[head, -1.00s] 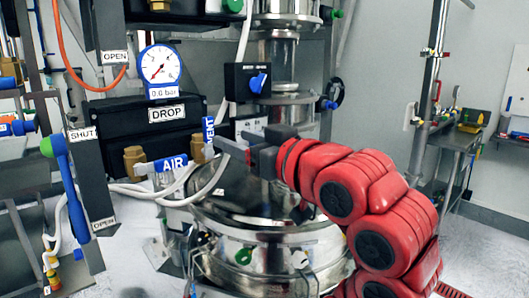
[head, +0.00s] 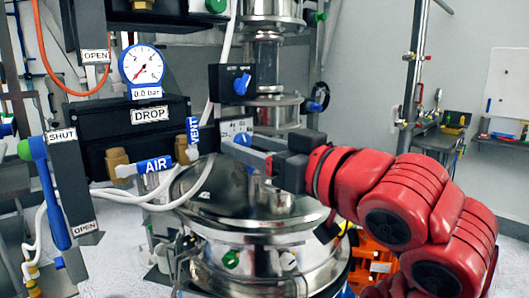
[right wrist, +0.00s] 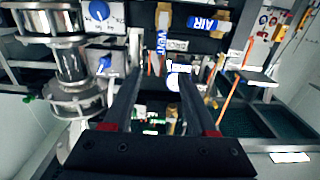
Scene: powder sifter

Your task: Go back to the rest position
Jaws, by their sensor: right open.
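My right gripper (head: 250,149) reaches in from the right on its red arm, in front of the steel sifter (head: 262,235). Its two dark fingers are apart with nothing between them, and they also show in the right wrist view (right wrist: 156,95). The fingertips are a little right of the blue VENT handle (head: 193,134) and the blue AIR handle (head: 154,165), and look apart from them. The gauge (head: 143,65) above reads about 0.0 bar. My left gripper is not in the head view.
A long blue lever (head: 50,195) with a green end stands at the left between SHUT and OPEN labels. A black box with a blue knob (head: 242,84) is above my gripper. White hoses cross below the handles. A workbench (head: 440,140) stands at the right; floor is open before it.

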